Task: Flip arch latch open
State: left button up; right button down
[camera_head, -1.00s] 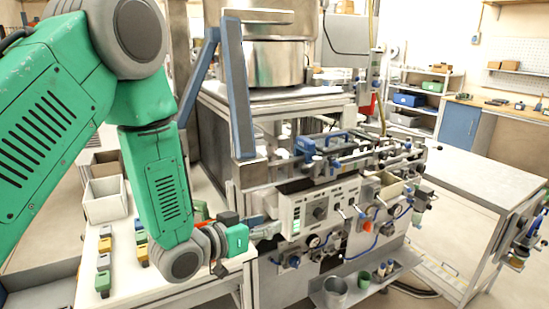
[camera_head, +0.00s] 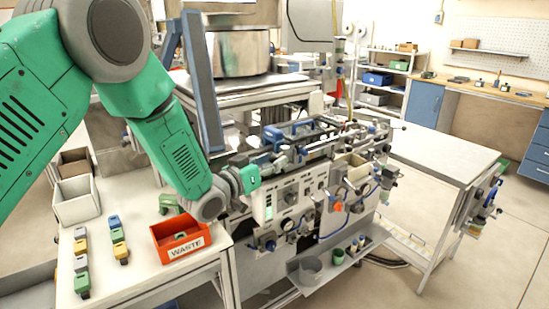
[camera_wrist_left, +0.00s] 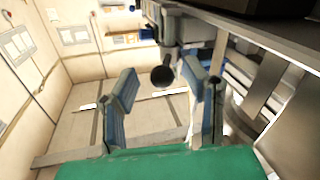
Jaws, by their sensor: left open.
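My left gripper (camera_head: 278,160) reaches in from the left to the front left corner of the machine (camera_head: 290,197). In the left wrist view the gripper (camera_wrist_left: 160,84) is open, with its two blue-padded fingers apart. A dark round-ended knob (camera_wrist_left: 162,76) on a grey fitting shows between and beyond the fingers; I see no clear contact. I cannot tell for sure which part is the arch latch. A blue handle-like part (camera_head: 287,131) lies along the top of the machine, just beyond the gripper. My right gripper is not in view.
A red bin marked WASTE (camera_head: 181,240) stands on the white table (camera_head: 135,275) beneath my left arm, near several coloured blocks. A blue slanted frame (camera_head: 200,85) rises close behind the arm. A grey shelf (camera_head: 335,268) juts from the machine's lower front.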

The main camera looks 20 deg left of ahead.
pick_arm(q)
jog(key=shift+w+d, duration=0.3)
jog(key=shift+w, duration=0.25)
jog(key=shift+a, duration=0.1)
jog(key=shift+a, duration=0.15)
grip_shut()
jog(key=shift+a, duration=0.1)
jog(key=shift+w+a+m+g+h, duration=0.1)
jog(key=shift+a+m+g+h, duration=0.15)
jog(key=shift+m+g+h, duration=0.65)
jog(key=shift+t, duration=0.3)
